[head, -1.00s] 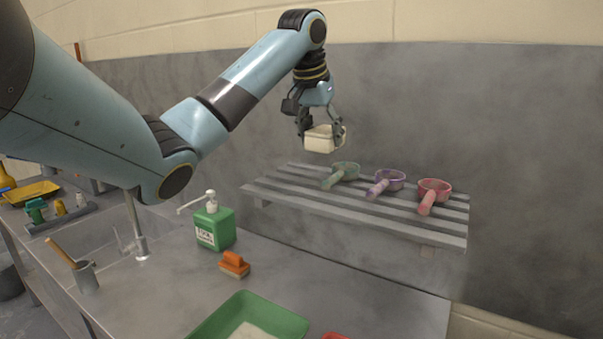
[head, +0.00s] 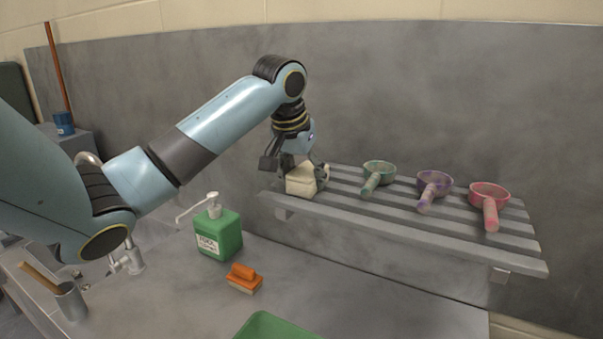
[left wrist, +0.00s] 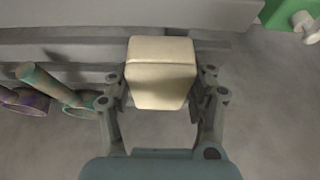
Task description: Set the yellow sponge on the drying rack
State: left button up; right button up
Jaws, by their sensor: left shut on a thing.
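The sponge (head: 301,181) is a pale yellow, cream-looking block. My left gripper (head: 306,172) is shut on it, and the fingers hold its two sides in the left wrist view, where the sponge (left wrist: 161,75) sits between the fingertips (left wrist: 161,92). The drying rack (head: 400,215) is a grey slatted shelf on the back wall. The sponge is at the rack's left end, at about slat height; I cannot tell whether it touches the slats. My right gripper is not in view.
Green (head: 378,173), purple (head: 433,184) and red (head: 489,195) handled scoops lie on the rack, right of the sponge. Below stand a green pump bottle (head: 218,232), an orange brush (head: 243,278) and a green tub (head: 275,327). The rack's front slats are bare.

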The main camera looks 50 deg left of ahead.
pick_arm(q)
jog(key=shift+s+d, duration=0.1)
jog(key=shift+s, duration=0.05)
jog(key=shift+s+d+r, duration=0.1)
jog(key=shift+d, duration=0.05)
jog(key=o, duration=1.2)
jog(key=shift+f, duration=0.2)
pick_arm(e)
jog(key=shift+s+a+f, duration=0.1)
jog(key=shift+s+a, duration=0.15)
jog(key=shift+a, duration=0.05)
pick_arm(q)
jog(key=shift+r, duration=0.15)
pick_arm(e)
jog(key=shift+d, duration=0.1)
